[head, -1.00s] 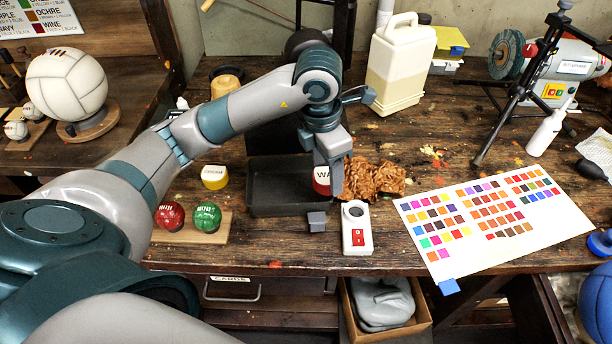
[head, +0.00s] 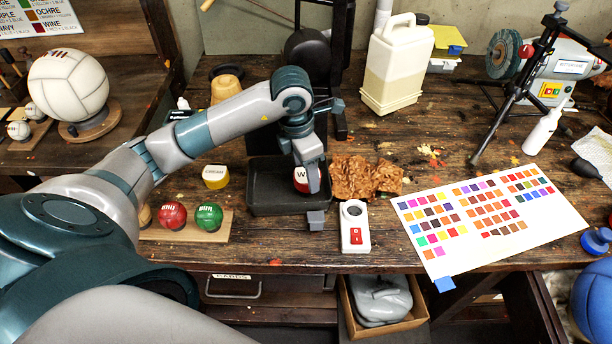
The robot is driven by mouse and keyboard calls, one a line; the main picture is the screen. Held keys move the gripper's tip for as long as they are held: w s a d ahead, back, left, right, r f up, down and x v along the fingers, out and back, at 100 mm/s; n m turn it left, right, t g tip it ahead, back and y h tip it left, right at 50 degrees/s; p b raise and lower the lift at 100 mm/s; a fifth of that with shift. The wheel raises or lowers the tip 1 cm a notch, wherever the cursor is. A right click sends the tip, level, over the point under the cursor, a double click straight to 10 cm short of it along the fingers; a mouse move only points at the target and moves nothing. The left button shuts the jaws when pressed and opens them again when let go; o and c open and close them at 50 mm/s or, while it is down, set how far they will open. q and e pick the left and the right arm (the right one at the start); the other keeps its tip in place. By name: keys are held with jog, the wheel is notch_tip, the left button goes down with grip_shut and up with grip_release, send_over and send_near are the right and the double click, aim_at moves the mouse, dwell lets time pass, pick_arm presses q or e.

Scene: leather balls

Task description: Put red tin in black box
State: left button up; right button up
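The red tin (head: 301,186) has a white lid with dark letters, partly hidden by my gripper. My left gripper (head: 308,180) comes down from above and is shut on the tin. The black box (head: 266,197) is a shallow open tray on the bench. The tin is at the right part of the box, over its inside; I cannot tell whether it touches the floor of the box. The rest of the box looks empty. My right gripper is not in view.
A yellow tin with a cream lid (head: 215,177) stands left of the box. A stand with red and green balls (head: 208,217) is front left. A grey block (head: 316,220), a white device (head: 354,226) and brown crumpled leather (head: 362,178) lie close right. A large white jug (head: 394,70) stands behind.

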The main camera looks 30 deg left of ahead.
aim_at(305, 175)
pick_arm(q)
notch_tip(305, 175, down, 2)
jog(key=shift+f+p, duration=0.25)
jog(key=shift+p, duration=0.2)
jog(key=shift+f, duration=0.1)
jog(key=shift+f+b, duration=0.2)
jog(key=shift+b, duration=0.1)
jog(key=o, duration=1.1)
jog(key=shift+r, duration=0.1)
jog(key=shift+r, duration=0.1)
